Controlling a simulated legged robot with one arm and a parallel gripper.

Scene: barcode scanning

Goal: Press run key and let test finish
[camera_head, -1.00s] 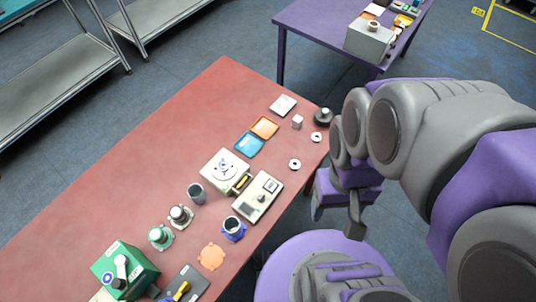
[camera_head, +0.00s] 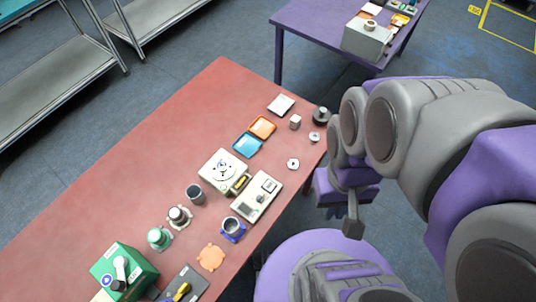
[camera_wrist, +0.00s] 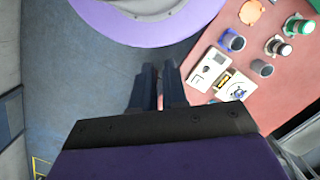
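The pale control unit (camera_head: 250,208) lies near the right edge of the red table, with a small screen (camera_head: 269,185) and a dark key or knob (camera_head: 261,197). I cannot read its labels. A white machine with a round dial (camera_head: 222,170) stands against its left side. Both also show in the wrist view, the control unit (camera_wrist: 203,78) and the dial machine (camera_wrist: 238,88). My gripper (camera_head: 345,215) hangs beyond the table's right edge, apart from the unit and empty. In the wrist view its fingers (camera_wrist: 159,75) lie almost together.
Cups and flanged pieces stand on the red table (camera_head: 110,180), left of and below the control unit. A green box (camera_head: 137,262) is at lower left. Blue and orange trays (camera_head: 247,145) lie behind the unit. A purple table (camera_head: 315,35) stands at the back.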

